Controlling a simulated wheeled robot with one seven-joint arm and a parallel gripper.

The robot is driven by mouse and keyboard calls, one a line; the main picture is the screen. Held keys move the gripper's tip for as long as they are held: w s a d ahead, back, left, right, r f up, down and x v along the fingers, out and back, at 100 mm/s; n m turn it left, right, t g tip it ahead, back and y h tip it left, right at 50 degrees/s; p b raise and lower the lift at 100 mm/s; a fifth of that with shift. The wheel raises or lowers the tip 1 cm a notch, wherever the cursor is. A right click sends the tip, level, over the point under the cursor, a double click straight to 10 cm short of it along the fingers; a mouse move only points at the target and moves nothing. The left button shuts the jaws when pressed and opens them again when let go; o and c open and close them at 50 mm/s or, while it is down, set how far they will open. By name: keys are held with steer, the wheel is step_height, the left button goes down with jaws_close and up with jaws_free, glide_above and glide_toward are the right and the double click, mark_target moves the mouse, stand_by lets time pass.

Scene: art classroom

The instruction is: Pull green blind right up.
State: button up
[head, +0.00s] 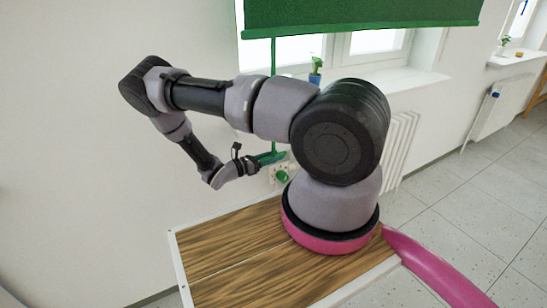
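The green blind (365,12) hangs over the upper part of the window, and its bottom bar (365,29) runs above the lower panes, which are uncovered. A thin green cord (274,60) hangs from near its left end down the wall. My gripper (262,160) is at the cord's lower part, low on the wall and left of the sill. A green piece (272,157) shows right at the gripper's tip. The fingers are too small to tell whether they are open or shut, or whether they touch the cord.
Below the gripper, a round green piece (282,176) shows beside a light wall plate. A small potted plant (316,72) stands on the window sill (400,78). A white radiator (402,145) is under the sill. Tiled floor (475,205) is open on the right.

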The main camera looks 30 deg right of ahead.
steer(key=shift+a, duration=0.15)
steer(key=a, duration=1)
steer(key=shift+s+a, duration=0.2)
steer(key=shift+a, duration=0.1)
steer(key=d+m, duration=0.2)
steer(key=d, duration=0.2)
steer(key=d+m, duration=0.2)
steer(key=d, duration=0.3)
steer(key=shift+d, duration=0.3)
